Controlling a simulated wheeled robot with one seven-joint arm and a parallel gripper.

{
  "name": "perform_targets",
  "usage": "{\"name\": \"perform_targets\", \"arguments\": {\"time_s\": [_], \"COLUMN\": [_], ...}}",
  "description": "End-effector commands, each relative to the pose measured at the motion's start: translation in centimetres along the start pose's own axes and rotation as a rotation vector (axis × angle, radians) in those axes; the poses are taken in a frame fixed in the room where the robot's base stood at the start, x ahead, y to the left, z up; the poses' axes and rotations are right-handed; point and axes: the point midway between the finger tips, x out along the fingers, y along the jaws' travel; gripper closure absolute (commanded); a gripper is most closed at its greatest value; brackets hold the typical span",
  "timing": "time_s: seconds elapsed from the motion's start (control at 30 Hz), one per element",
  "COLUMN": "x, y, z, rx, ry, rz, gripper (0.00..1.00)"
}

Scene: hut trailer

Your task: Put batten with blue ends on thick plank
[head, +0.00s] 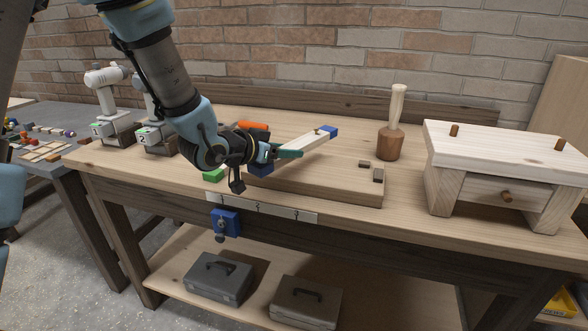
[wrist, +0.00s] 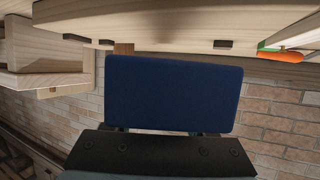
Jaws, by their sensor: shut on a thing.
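The batten (head: 304,141) is pale wood with blue ends. Its far blue end (head: 330,132) points to the back right, and its near blue end is by my gripper. My gripper (head: 290,153) is shut on the batten and holds it tilted across the picture over the plank's left part. In the wrist view a blue end (wrist: 175,95) fills the middle and hides much behind it. The thick plank (head: 325,187) lies flat on the bench, with two small dark blocks at its right end. I cannot tell whether the batten touches the plank.
A wooden mallet (head: 390,135) stands head-down behind the plank. A small wooden drawer unit (head: 505,175) stands at the right. An orange item (head: 252,126) and a green block (head: 213,175) lie near my arm. A blue vise (head: 226,222) sits on the bench front.

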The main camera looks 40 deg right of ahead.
Motion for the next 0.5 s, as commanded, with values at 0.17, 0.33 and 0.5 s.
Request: {"name": "perform_targets", "arguments": {"time_s": [0.17,0.33,0.5], "x": [0.6,1.5,1.9], "y": [0.0,0.0,0.0], "z": [1.3,3.5,4.4], "rx": [-0.001,-0.002,0.001], "ry": [0.0,-0.001,0.002], "rz": [0.001,0.001,-0.001], "gripper": [1.0,1.0,1.0]}}
